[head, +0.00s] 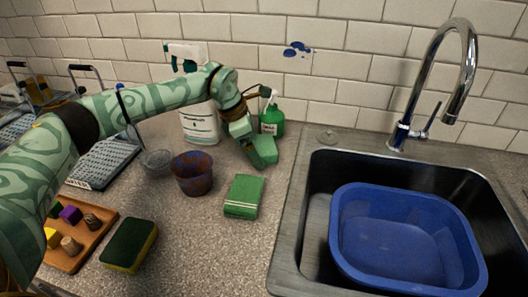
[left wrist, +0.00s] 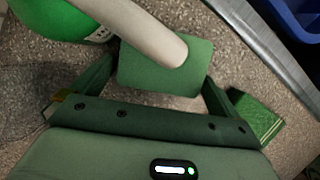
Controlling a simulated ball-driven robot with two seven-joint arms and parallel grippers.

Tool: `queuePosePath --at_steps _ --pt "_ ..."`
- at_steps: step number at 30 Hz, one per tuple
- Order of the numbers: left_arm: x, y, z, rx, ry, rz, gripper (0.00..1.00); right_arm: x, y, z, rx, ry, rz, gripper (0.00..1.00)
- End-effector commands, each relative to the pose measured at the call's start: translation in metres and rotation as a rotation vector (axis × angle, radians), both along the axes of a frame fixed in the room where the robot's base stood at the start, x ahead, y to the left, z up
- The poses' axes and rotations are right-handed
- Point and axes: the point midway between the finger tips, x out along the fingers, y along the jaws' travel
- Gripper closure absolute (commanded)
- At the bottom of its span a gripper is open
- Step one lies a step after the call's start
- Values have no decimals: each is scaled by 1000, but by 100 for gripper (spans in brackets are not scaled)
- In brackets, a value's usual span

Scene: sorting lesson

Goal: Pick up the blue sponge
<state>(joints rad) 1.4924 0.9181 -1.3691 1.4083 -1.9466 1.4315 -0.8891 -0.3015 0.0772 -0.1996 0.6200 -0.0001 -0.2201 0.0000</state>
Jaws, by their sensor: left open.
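No blue sponge shows in either view. A plain green block, perhaps a sponge (head: 265,151), lies on the counter in front of the green soap bottle (head: 271,121). My left gripper (head: 254,150) is low over the counter at this block. In the left wrist view the block (left wrist: 140,72) sits between the two open fingers of my left gripper (left wrist: 158,76), and a pale cylinder (left wrist: 140,32) hides part of it. Another sponge, dark green and yellow (head: 130,245), lies at the front left. My right gripper is not in view.
A green striped cloth (head: 244,196) lies just in front of the block. A rusty blue pot (head: 192,174) stands left of it. A wooden tray (head: 92,243) holds small blocks. At right, a blue basin (head: 400,275) sits in the sink (head: 300,230).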

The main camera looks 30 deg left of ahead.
Motion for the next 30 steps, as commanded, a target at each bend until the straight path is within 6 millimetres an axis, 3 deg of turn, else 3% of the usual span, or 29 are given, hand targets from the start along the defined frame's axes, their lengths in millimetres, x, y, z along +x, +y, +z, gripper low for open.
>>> queuePosePath --at_steps 5,8,9,22,30 --pt "0 0 2 0 -2 1 3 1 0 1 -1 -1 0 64" --pt "0 0 2 -1 -2 0 31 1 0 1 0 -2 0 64" --pt "0 0 2 0 -1 0 35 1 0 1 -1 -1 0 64" --pt "-1 0 6 0 -3 1 39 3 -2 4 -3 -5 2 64" --pt "-3 -1 44 -1 -8 1 39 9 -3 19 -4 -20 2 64"
